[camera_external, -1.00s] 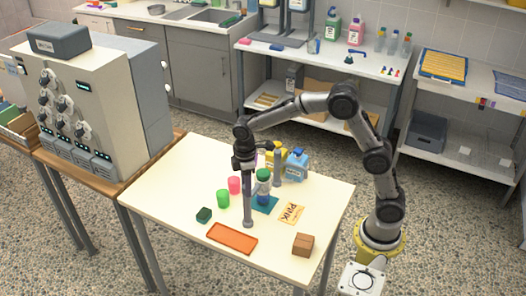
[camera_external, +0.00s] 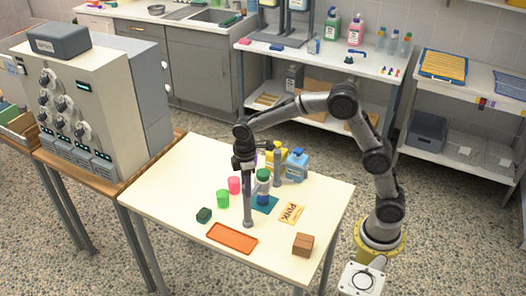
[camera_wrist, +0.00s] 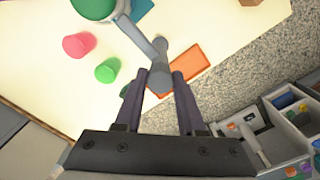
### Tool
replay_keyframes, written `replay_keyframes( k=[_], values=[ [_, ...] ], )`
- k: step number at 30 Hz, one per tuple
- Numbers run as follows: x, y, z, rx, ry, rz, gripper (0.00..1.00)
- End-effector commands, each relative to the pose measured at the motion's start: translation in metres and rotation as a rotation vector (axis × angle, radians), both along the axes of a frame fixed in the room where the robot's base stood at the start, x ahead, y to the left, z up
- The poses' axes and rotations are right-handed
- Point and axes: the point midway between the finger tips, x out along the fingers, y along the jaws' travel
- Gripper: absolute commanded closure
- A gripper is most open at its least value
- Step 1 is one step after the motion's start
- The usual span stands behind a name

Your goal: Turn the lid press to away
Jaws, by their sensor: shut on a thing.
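The lid press shows as a slim grey post (camera_external: 248,208) on a round foot near the middle of the table. In the wrist view its grey top (camera_wrist: 161,52) has a bar running up-left beside a green lid. My gripper (camera_external: 245,167) points down over this post. In the wrist view my gripper (camera_wrist: 163,82) is shut on the post's upper part, one finger on each side. A jar with a green lid (camera_external: 263,174) stands just behind-right of the post, on a teal mat (camera_external: 271,205). The green lid (camera_wrist: 94,8) is cut off in the wrist view.
A second grey post (camera_external: 278,170) stands behind the jar, near yellow and blue containers (camera_external: 296,166).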

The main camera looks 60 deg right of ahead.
Motion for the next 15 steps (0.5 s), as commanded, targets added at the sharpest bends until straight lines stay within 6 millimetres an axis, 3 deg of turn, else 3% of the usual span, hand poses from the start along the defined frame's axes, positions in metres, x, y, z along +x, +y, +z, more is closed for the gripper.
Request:
replay_keyframes(
  k=[8,15],
  values=[
    [0.0001,0.0006,0.0014,0.002,-0.002,-0.026,1.00],
    [0.0002,0.0006,0.0020,0.003,-0.003,-0.147,1.00]
  ],
)
